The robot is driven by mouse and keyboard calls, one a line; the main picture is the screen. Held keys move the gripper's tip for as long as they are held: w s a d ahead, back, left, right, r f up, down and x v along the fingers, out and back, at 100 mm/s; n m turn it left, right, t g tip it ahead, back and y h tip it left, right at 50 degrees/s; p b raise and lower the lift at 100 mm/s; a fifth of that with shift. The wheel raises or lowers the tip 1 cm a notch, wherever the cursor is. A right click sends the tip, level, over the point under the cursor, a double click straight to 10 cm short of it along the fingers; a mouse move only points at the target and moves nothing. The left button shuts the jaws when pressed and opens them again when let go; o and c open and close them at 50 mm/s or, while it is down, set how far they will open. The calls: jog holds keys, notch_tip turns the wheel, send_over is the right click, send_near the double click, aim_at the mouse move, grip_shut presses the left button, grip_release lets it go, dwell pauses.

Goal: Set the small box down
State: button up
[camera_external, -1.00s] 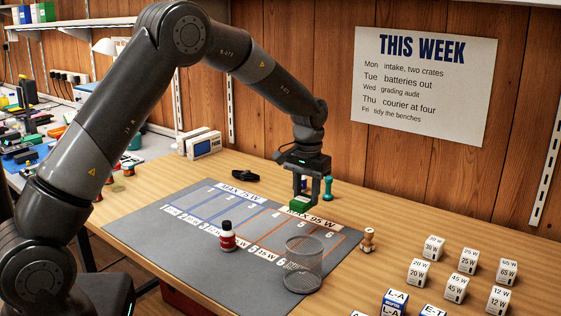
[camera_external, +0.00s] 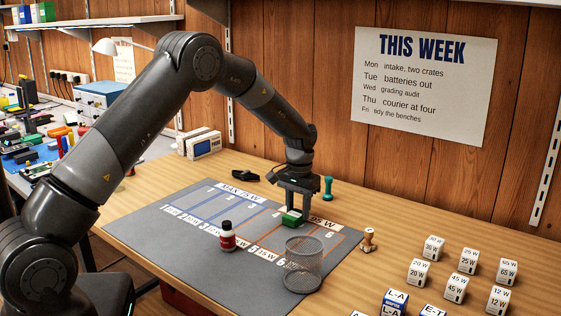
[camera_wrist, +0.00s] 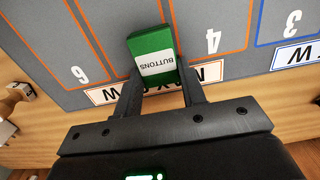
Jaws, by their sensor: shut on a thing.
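The small green box (camera_external: 291,219), with a white label reading BUTTONS in the wrist view (camera_wrist: 152,52), is between the fingers of my gripper (camera_external: 294,207). My gripper is shut on it and points down. The box is low over the grey mat (camera_external: 150,238), at the orange-lined section by the MAX 95 W label. In the wrist view it covers part of the lane between 6 and 4. I cannot tell whether its underside touches the mat.
A wooden stamp (camera_external: 369,240) and a teal stamp (camera_external: 327,189) stand close by. Several white wattage cubes (camera_external: 468,261) are at the right.

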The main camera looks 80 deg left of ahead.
aim_at(298, 211)
jog(key=shift+f, duration=0.15)
jog(key=o, duration=0.9)
jog(key=shift+o, duration=0.2)
notch_tip(298, 211, up, 12)
jog(key=shift+w+r, duration=0.1)
jog(key=shift+r, duration=0.1)
